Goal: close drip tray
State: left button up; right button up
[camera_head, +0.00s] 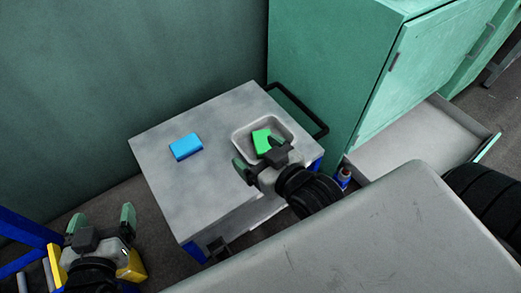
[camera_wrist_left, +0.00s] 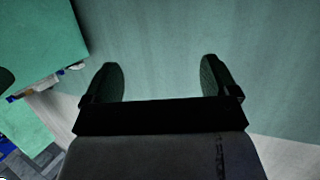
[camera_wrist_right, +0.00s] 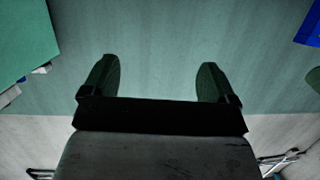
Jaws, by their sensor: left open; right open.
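The drip tray (camera_head: 415,140) looks like the shallow grey drawer with a green front (camera_head: 487,147) at the foot of the green cabinet (camera_head: 340,70). It is pulled out, in the head view at right. My right gripper (camera_head: 260,156) is open and empty, above the trolley top and left of the drawer, apart from it. My left gripper (camera_head: 101,217) is open and empty at lower left, far from the drawer. Both wrist views show parted fingers with nothing between them. The drawer's near side is partly hidden behind my own body.
A grey trolley (camera_head: 180,190) with a black handle (camera_head: 320,126) stands in front of the cabinet. On it are a blue block (camera_head: 186,146) and a white dish (camera_head: 241,132) holding a green block (camera_head: 260,141). A green wall (camera_head: 120,70) is behind.

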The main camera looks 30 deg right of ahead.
aim_at(435, 132)
jog(key=k+l, duration=0.15)
jog(key=k, duration=0.15)
jog(key=k+l, duration=0.15)
jog(key=z, duration=0.45)
jog(key=k+l+z, duration=0.1)
jog(key=z, duration=0.35)
jog(key=k+l+z, duration=0.1)
jog(key=z, duration=0.35)
jog(key=l+z, duration=0.1)
jog(key=z, duration=0.35)
jog(key=l+z, duration=0.1)
jog(key=z, duration=0.35)
jog(key=k+l, duration=0.05)
